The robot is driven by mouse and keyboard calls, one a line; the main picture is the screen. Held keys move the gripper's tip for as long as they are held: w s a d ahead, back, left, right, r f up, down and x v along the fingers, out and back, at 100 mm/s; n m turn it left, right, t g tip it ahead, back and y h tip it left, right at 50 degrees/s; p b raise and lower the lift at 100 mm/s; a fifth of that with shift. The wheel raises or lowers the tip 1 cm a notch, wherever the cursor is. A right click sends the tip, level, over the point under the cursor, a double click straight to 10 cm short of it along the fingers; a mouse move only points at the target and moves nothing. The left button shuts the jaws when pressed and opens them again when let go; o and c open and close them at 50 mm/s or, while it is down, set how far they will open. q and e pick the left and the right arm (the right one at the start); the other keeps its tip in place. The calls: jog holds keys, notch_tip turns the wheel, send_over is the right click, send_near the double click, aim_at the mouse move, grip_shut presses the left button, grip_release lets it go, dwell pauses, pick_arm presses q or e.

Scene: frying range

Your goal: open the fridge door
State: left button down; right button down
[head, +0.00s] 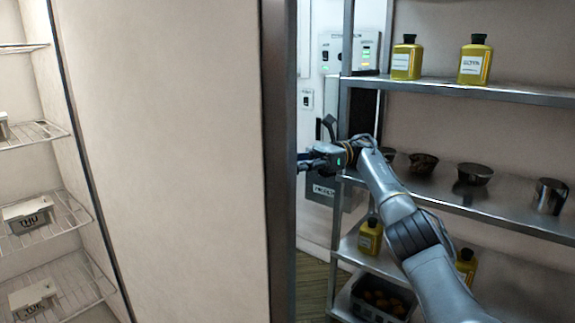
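The fridge door (165,150) stands open, its pale inner face filling the left middle of the head view. Its metal free edge (280,160) runs upright just right of that. The fridge interior (60,100) shows at the far left. My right gripper (308,162) is just right of the door's edge, pointing left, with its fingertips partly hidden by the edge. I cannot tell whether it touches the door or is shut. The door's outer face and any handle are hidden. My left gripper is not in view.
Wire shelves (35,133) in the fridge hold labelled containers (30,212). A metal rack (480,92) at the right carries yellow bottles (407,60), dark bowls (474,173) and a crate (366,309), close behind my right arm. A control panel (347,52) is on the back wall.

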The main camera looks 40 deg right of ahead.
jog(key=shift+w+a, duration=0.15)
jog(key=c, duration=1.2)
grip_release()
jog(key=shift+o, duration=0.2)
jog(key=shift+w+a, duration=0.2)
jog(key=shift+d, duration=0.1)
jog(key=shift+r, duration=0.1)
notch_tip(320, 180, up, 10)
jog(key=shift+s, duration=0.1)
